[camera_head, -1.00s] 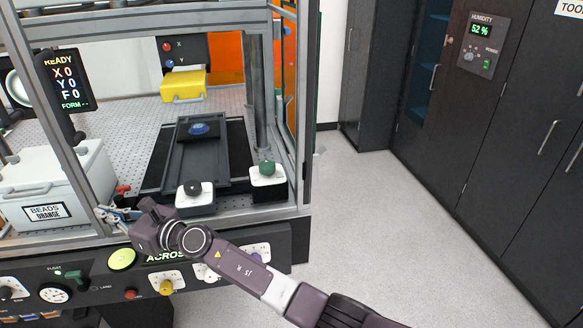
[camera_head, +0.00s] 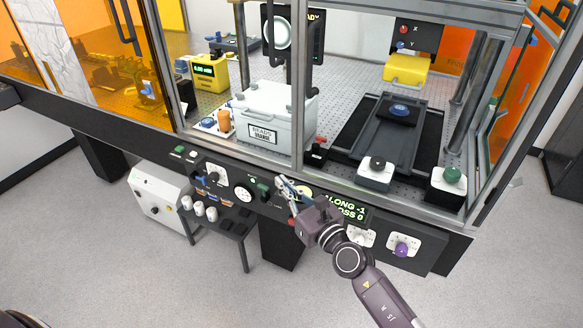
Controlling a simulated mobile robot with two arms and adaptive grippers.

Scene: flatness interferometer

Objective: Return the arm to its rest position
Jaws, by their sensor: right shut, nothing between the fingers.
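My right arm, purple-grey, comes in from the bottom right in the head view. Its right gripper (camera_head: 283,185) is shut and empty. It appears in front of the black control panel (camera_head: 430,252), just right of the green knob (camera_head: 259,189) and left of the green-lettered display (camera_head: 345,207). The wrist covers part of the panel. I cannot tell the exact gap between the fingertips and the panel. My left gripper is not in view.
Behind the panel stands the framed enclosure, with the white beads box (camera_head: 277,115), a dark rail stage (camera_head: 386,140) and two button boxes, black-topped (camera_head: 375,175) and green-topped (camera_head: 448,187). A small black rack (camera_head: 222,225) holds white cups. Grey floor (camera_head: 130,280) is open in front.

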